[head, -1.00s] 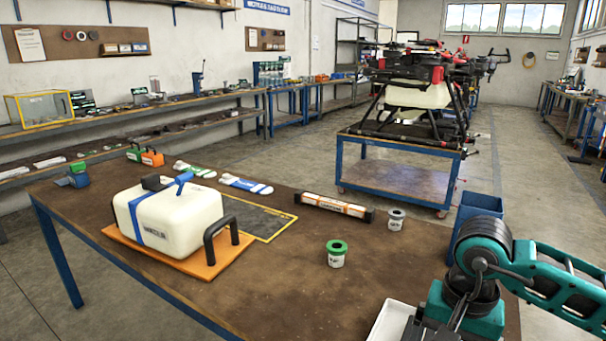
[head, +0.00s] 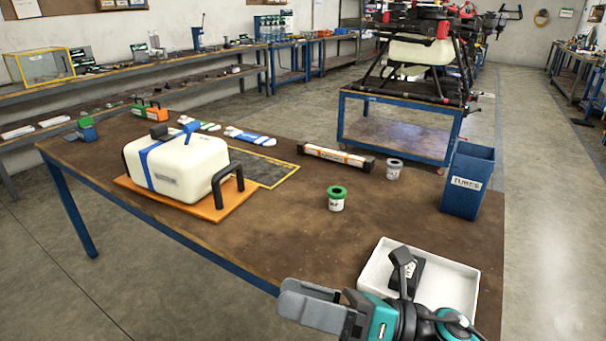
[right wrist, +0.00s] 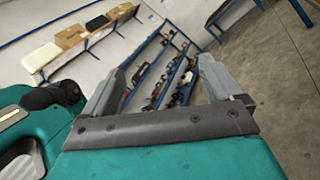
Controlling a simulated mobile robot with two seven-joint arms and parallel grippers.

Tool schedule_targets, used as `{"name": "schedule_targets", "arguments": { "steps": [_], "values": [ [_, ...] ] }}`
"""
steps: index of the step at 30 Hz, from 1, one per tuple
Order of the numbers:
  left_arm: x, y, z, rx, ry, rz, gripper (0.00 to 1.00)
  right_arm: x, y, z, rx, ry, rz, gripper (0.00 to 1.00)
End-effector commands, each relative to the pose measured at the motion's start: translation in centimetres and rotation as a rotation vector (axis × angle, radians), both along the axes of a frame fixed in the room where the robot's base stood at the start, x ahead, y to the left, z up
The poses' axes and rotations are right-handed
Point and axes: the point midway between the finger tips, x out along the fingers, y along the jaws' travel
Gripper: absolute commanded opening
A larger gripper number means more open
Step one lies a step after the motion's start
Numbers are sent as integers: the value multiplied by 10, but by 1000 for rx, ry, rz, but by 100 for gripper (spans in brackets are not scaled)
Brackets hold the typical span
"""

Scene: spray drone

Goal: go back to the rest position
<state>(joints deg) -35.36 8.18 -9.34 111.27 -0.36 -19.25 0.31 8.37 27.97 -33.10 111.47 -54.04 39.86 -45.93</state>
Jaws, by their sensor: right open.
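My right gripper (head: 312,302) shows at the bottom of the head view, in front of the table's near edge and left of the white tray. In the right wrist view its two grey fingers (right wrist: 160,85) stand apart with nothing between them. The white tray (head: 458,290) is on the near right corner of the brown table (head: 290,215), with a black object (head: 418,270) in it. My left gripper is not in any view.
A drone stands on a blue cart (head: 395,140) behind. Floor is clear at right.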

Motion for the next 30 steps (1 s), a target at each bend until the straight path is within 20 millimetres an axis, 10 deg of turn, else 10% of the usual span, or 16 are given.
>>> {"name": "schedule_targets", "arguments": {
  "steps": [7,15,21,30],
  "values": [
    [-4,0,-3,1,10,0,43,51,-85,-81,651,1074,-439,92],
    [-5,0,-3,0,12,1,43,-9,-163,-231,1260,1899,-808,92],
    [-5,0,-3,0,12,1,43,-51,-177,-274,1466,2118,-928,92],
    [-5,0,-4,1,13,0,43,-56,-178,-279,1491,2143,-941,92]
  ]
}}
